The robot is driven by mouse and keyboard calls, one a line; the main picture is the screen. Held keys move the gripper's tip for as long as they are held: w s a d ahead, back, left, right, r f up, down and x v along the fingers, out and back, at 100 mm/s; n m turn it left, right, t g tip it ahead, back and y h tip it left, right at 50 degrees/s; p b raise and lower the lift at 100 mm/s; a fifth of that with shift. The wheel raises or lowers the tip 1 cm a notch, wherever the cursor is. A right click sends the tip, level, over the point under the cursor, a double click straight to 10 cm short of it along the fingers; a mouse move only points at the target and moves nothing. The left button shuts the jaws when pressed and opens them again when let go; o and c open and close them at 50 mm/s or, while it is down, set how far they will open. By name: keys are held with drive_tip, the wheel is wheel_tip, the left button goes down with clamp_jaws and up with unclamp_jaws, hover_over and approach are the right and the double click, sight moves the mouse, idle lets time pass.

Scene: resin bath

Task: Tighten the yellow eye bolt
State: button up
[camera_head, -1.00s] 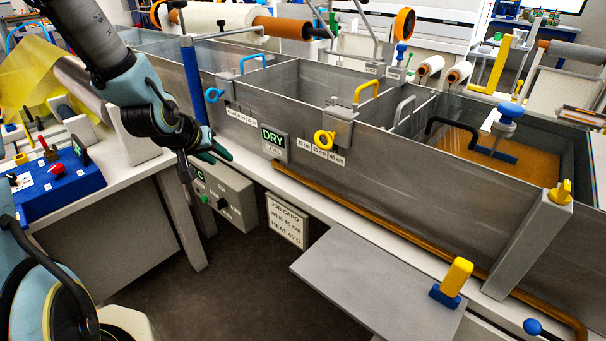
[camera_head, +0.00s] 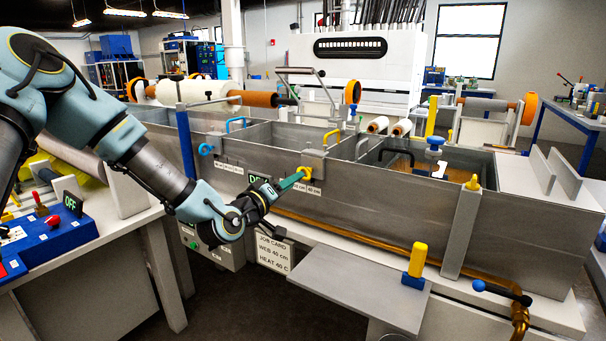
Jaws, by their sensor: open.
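The yellow eye bolt (camera_head: 306,172) sits on a grey clamp block (camera_head: 314,160) on the front wall of the metal bath (camera_head: 400,210). My gripper (camera_head: 298,179) is open, with its green fingers pointing right, and its tips are at the eye bolt's ring. The fingers partly cover the ring's lower left. I cannot tell whether the fingers touch the ring or stand around it. A yellow handle (camera_head: 331,137) rises above the same clamp.
A blue eye bolt (camera_head: 205,149) is on the bath wall to the left. My arm crosses in front of the dark display. A job card (camera_head: 272,252) hangs below. A grey shelf (camera_head: 340,280) with a yellow-handled block (camera_head: 417,262) juts out at the lower right.

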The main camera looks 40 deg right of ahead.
sight(304, 172)
drive_tip(key=p+x, duration=0.1)
drive_tip(key=x, duration=0.5)
drive_tip(key=shift+w+d, duration=0.1)
drive_tip(key=shift+d, duration=0.1)
clamp_jaws()
idle(0.4)
